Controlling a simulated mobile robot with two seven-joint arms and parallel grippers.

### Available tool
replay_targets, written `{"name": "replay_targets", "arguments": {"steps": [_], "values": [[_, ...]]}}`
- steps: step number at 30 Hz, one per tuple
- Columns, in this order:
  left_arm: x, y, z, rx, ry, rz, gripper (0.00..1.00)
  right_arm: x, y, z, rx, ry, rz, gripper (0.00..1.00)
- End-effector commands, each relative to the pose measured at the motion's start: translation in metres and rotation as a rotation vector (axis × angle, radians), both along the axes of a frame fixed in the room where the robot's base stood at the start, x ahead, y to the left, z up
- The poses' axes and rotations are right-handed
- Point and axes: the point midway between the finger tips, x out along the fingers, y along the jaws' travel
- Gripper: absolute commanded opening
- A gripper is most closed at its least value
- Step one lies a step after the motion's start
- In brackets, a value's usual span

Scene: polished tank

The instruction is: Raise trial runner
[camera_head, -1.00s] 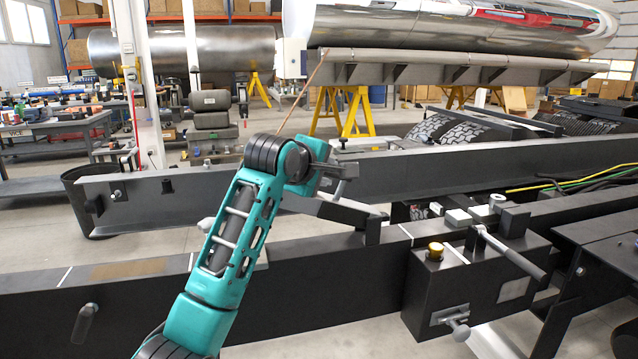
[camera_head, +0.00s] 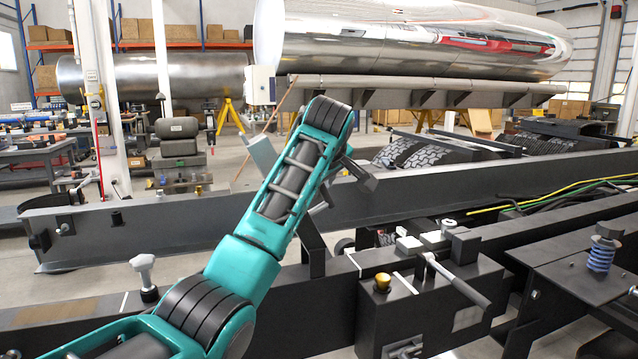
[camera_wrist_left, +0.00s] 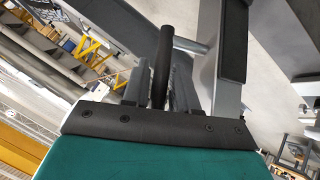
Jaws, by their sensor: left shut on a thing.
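My left arm reaches over the black frame rail, with its elbow high. My left gripper (camera_wrist_left: 153,91) shows in the left wrist view with its grey fingers closed around a dark round handle (camera_wrist_left: 162,55). A grey crosspiece joins this handle to a metal bracket (camera_wrist_left: 206,62). In the head view the grip itself is largely hidden behind my arm. A short upright post (camera_head: 314,252) stands on the near rail just below it. I cannot tell which part is the trial runner. My right gripper is not in view.
A black box (camera_head: 415,315) with a yellow knob (camera_head: 382,281) and a lever (camera_head: 458,280) sits right of my arm. A knobbed pin (camera_head: 146,275) stands on the near rail at left. The polished tank (camera_head: 400,45) rests behind on its cradle.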

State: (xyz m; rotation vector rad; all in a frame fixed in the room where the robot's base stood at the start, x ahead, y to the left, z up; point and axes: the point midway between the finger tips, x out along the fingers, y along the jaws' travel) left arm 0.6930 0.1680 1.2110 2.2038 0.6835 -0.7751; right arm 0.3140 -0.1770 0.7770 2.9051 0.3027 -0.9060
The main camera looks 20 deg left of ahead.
Motion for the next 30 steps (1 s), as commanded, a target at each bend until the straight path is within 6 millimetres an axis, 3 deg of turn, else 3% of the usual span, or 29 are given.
{"name": "replay_targets", "arguments": {"steps": [17, 18, 24, 30], "values": [[0.0006, -0.0018, 0.0014, 0.03, 0.013, -0.005, 0.0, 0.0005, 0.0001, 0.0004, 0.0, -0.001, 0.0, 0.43], [0.0006, -0.0018, 0.0014, 0.029, 0.012, -0.006, 0.28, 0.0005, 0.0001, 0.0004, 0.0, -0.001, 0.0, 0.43], [0.0003, -0.0012, 0.0005, 0.029, 0.015, -0.004, 0.47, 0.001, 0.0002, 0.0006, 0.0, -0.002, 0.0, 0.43], [0.0001, -0.0004, -0.0005, 0.028, 0.017, -0.001, 0.47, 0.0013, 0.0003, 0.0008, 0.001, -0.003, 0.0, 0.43]]}}
